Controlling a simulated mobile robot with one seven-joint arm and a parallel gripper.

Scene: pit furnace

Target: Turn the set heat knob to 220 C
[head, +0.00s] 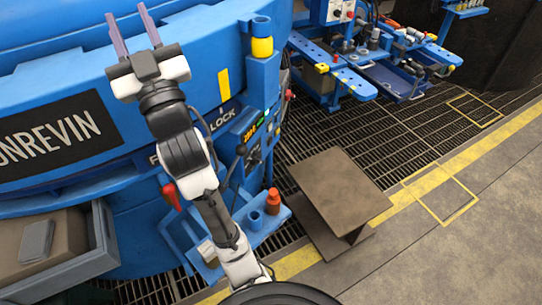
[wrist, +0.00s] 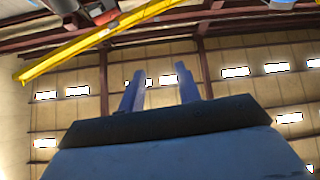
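The blue furnace (head: 207,62) fills the left of the head view. Its control panel (head: 256,140) is on the side facing right, with small orange and green lit displays. The panel is seen at a steep slant, and I cannot make out the set heat knob or its setting. My gripper (head: 127,14) is raised at the upper left in front of the furnace, well away from the panel. Its two fingers are apart with nothing between them. The wrist view shows the same open fingers (wrist: 159,72) pointing up toward the hall wall and roof.
A blue shelf (head: 255,232) with an orange bottle (head: 273,201) juts out below the panel. A brown metal stand (head: 340,190) is to its right. A grey drawer (head: 62,262) is at lower left. Blue workbenches (head: 400,80) stand farther back. Grey floor at right is clear.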

